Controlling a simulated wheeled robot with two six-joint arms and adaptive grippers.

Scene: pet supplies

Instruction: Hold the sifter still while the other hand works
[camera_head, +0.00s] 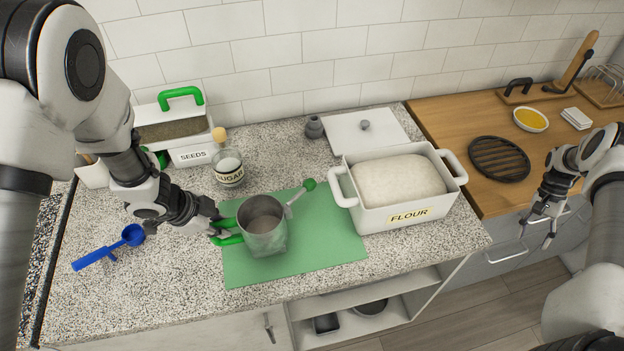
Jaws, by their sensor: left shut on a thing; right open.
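The sifter (265,238) is a grey metal cup with a green handle on its left and a crank with a green knob (310,185) on its upper right. It stands on or just above a green mat (335,248); I cannot tell which. My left gripper (222,230) is shut on the sifter's green handle, and its fingers partly hide the handle. My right gripper (541,228) is open and empty at the far right, in front of the wooden counter, well apart from the sifter.
A white flour bin (395,222) stands right of the mat, its lid (365,135) behind it. A sugar jar (228,170), a seeds box (192,155) and a blue scoop (110,246) are on the left. A black trivet (498,159) lies on the wooden counter (455,115).

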